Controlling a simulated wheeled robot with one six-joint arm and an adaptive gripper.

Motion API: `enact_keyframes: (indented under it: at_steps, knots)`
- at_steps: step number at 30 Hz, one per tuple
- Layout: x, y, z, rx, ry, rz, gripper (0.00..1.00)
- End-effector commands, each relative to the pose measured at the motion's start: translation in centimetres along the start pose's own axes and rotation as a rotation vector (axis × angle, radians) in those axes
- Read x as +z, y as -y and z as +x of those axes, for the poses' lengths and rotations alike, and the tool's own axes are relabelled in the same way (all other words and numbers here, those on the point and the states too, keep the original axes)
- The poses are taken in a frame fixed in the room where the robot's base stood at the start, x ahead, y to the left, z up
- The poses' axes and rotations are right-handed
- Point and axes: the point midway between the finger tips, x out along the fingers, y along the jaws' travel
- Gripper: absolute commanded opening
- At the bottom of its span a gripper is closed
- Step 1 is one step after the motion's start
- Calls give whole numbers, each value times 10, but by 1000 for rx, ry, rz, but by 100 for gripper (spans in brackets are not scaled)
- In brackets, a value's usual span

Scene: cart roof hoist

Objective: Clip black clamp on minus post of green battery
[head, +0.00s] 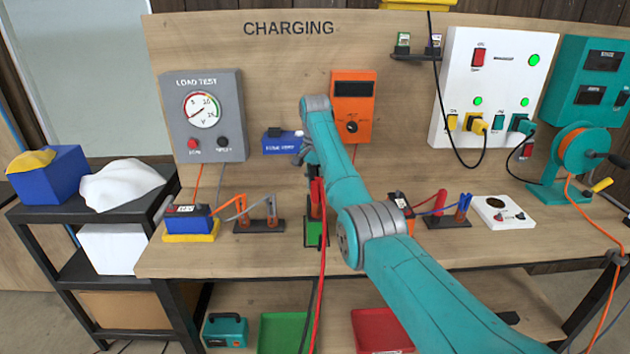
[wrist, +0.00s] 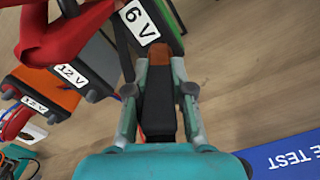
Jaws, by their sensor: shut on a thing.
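The green battery (head: 312,238) stands on the bench, mostly behind a red clamp (head: 317,195) and the red cable in the head view. In the wrist view its green side (wrist: 176,44) and white "6 V" label (wrist: 140,21) show at the top. The red clamp (wrist: 62,38) shows large at upper left. My gripper (wrist: 158,90) is shut on the black clamp (wrist: 160,112), whose jaws point toward the battery. The minus post is not clear, and I cannot tell whether the clamp touches it. In the head view my arm hides the clamp.
A blue fuse test box (head: 283,143) is on the panel beside my gripper. An orange meter (head: 353,105) hangs behind my arm. Clamp stands (head: 258,225) flank the batteries.

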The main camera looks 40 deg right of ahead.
Motion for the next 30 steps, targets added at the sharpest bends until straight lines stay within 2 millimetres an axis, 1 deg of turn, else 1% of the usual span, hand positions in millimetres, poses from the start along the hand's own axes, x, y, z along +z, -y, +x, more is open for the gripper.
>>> enact_keyframes:
  at_steps: [2, 3, 5, 6, 7, 14, 17, 20, 27, 30]
  knots:
    - [0, 0, 2, 0, 0, 0, 0]
    - [0, 0, 2, 0, 0, 0, 24]
    - [0, 0, 2, 0, 0, 0, 39]
    - [0, 0, 2, 0, 0, 0, 49]
    - [0, 0, 2, 0, 0, 0, 51]
    - [0, 0, 2, 0, 0, 0, 51]
    - [0, 0, -1, -1, -1, 0, 51]
    - [0, 0, -12, -2, -2, 0, 51]
    - [0, 0, -49, -1, -1, 0, 51]
    - [0, 0, -61, 0, -1, 0, 51]
